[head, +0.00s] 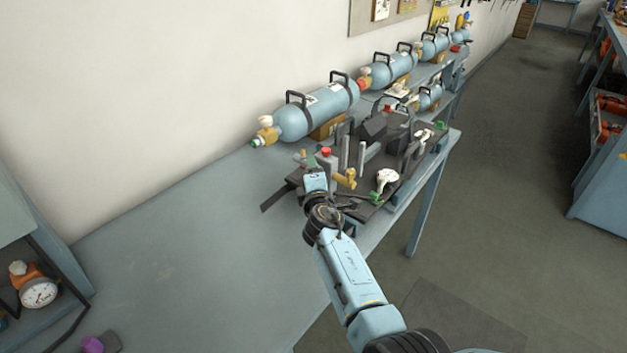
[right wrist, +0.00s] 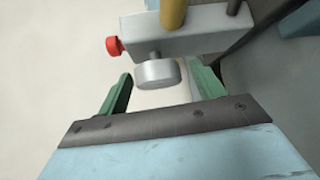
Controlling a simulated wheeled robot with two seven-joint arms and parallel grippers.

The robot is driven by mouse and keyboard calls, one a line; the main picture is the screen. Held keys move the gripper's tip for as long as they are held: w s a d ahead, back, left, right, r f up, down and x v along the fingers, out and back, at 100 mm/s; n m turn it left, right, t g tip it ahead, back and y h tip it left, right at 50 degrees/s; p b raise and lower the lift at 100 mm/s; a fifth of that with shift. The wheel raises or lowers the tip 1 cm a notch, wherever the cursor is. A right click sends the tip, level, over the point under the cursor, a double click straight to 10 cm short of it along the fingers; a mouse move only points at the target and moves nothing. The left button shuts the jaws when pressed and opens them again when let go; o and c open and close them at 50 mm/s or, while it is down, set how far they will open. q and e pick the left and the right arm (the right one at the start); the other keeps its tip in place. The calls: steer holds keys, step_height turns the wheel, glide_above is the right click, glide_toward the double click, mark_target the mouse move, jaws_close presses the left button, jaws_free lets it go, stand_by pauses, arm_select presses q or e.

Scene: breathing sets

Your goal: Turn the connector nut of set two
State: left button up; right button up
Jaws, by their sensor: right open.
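My right gripper (head: 317,163) is over the near-left part of a dark board with breathing-set parts. In the right wrist view its green fingers (right wrist: 162,84) are open. A grey round nut (right wrist: 157,72) appears between the fingertips, with space on both sides; whether either finger touches it I cannot tell. The nut hangs from a grey block (right wrist: 185,40) with a red knob (right wrist: 115,46) on its left and a brass post (right wrist: 172,14) above. No label shows which set this is. In the head view the gripper hides the nut. My left gripper is not in view.
Blue cylinders with black handles (head: 318,108) line the wall behind the dark board (head: 278,196). A brass fitting (head: 346,179) and a white part (head: 386,179) stand right of the gripper. A gauge (head: 39,292) sits lower left.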

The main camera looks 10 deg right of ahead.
steer(key=shift+w, duration=0.3)
